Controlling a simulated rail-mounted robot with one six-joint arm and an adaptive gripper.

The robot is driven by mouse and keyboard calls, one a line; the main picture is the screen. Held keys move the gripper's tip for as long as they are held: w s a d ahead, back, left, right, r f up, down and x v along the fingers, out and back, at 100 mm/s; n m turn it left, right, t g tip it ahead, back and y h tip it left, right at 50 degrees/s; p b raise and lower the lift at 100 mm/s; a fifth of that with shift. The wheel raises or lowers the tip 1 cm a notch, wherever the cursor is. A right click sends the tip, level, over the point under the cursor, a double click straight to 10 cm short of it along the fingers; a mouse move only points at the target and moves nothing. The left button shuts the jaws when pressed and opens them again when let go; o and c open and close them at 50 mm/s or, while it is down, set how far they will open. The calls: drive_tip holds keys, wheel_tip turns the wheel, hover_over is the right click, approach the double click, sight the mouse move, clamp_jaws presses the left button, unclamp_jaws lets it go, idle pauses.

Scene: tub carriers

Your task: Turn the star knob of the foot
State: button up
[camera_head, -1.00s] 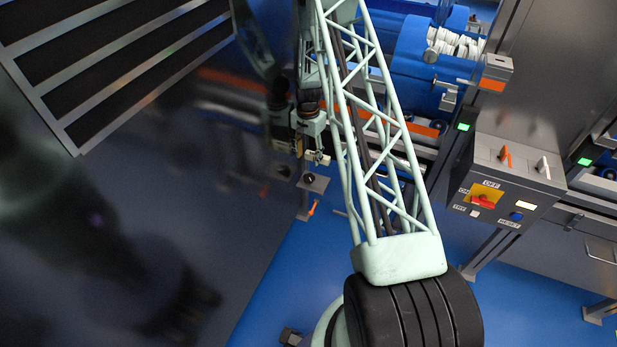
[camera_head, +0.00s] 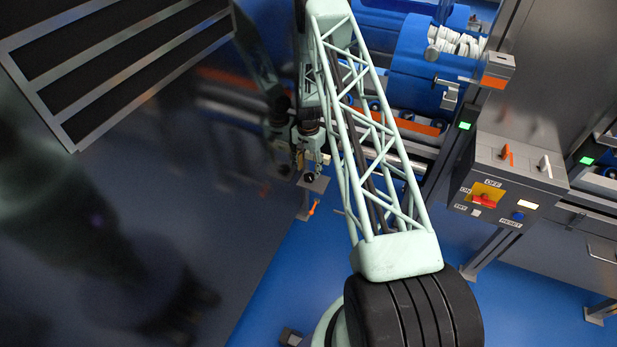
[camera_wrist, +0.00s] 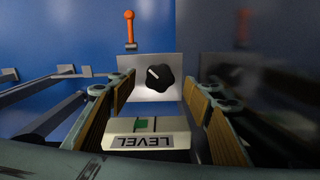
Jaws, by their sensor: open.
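The star knob (camera_wrist: 160,77) is black with a white mark and sits on a pale metal plate (camera_wrist: 185,66) of the foot in the wrist view. In the head view the knob (camera_head: 309,177) shows small and dark on the foot's plate (camera_head: 320,185). My gripper (camera_wrist: 157,95) is open, with one tan-padded finger on each side of the picture and the knob between and beyond them. In the head view my gripper (camera_head: 308,162) is just above the knob. I cannot tell whether it touches it. A block marked LEVEL (camera_wrist: 140,138) lies nearer the wrist camera.
An orange-handled lever (camera_wrist: 129,28) stands beyond the plate. A dark reflecting wall (camera_head: 190,150) is close on the left in the head view. A control box (camera_head: 505,190) with switches stands at the right. The blue floor (camera_head: 300,270) is open below the foot.

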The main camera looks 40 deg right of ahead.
sight(309, 177)
drive_tip(key=shift+f, duration=2.5)
drive_tip(key=shift+c, duration=0.9)
drive_tip(key=c, duration=0.7)
